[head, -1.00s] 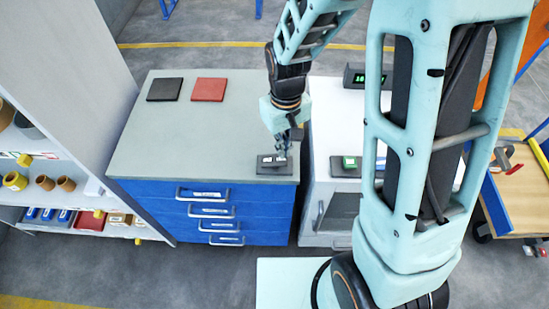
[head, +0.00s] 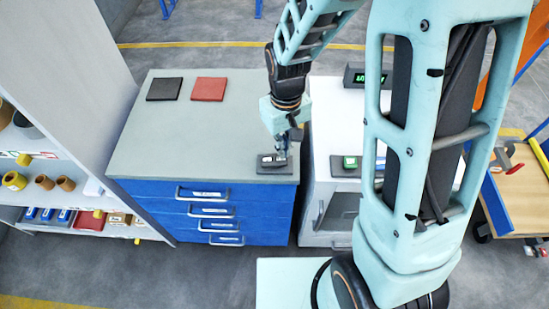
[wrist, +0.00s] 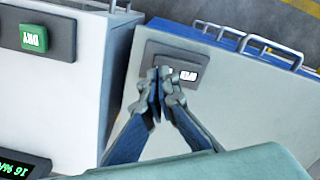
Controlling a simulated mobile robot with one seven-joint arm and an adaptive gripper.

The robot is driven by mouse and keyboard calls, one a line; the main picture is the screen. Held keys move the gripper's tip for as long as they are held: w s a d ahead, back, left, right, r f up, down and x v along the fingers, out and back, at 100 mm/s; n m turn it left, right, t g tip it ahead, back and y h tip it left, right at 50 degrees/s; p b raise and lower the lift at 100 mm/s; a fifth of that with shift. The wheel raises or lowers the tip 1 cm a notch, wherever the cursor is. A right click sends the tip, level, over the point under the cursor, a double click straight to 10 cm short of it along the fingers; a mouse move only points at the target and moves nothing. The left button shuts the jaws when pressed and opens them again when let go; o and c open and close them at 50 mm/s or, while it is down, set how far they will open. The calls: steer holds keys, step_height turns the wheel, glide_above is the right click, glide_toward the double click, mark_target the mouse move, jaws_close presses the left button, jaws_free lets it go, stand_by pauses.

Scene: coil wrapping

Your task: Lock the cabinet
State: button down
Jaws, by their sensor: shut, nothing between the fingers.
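The cabinet (head: 150,130) has a grey top and blue drawers with light handles, which appear closed. A small dark panel (head: 274,167) with a white label lies on the front right corner of its top. In the wrist view the panel (wrist: 206,62) shows the lit white label, with lettering too small to read surely. My gripper (head: 281,154) is shut and empty, pointing down at the right part of the panel. In the wrist view the closed fingertips (wrist: 159,74) cover part of the panel beside the label. I cannot tell whether they touch it.
A white unit (head: 330,120) stands close on the right, with a green button (head: 350,162) and a dark display (head: 372,78). A black pad (head: 164,89) and a red pad (head: 208,89) lie at the back of the cabinet top. Shelving (head: 80,110) stands at the left.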

steer(key=shift+f+b, duration=0.9)
steer(key=shift+f, duration=0.3)
stand_by(0.3)
steer(key=shift+r, duration=0.15)
steer(key=shift+r+p, duration=2.75)
steer(key=shift+r, duration=0.7)
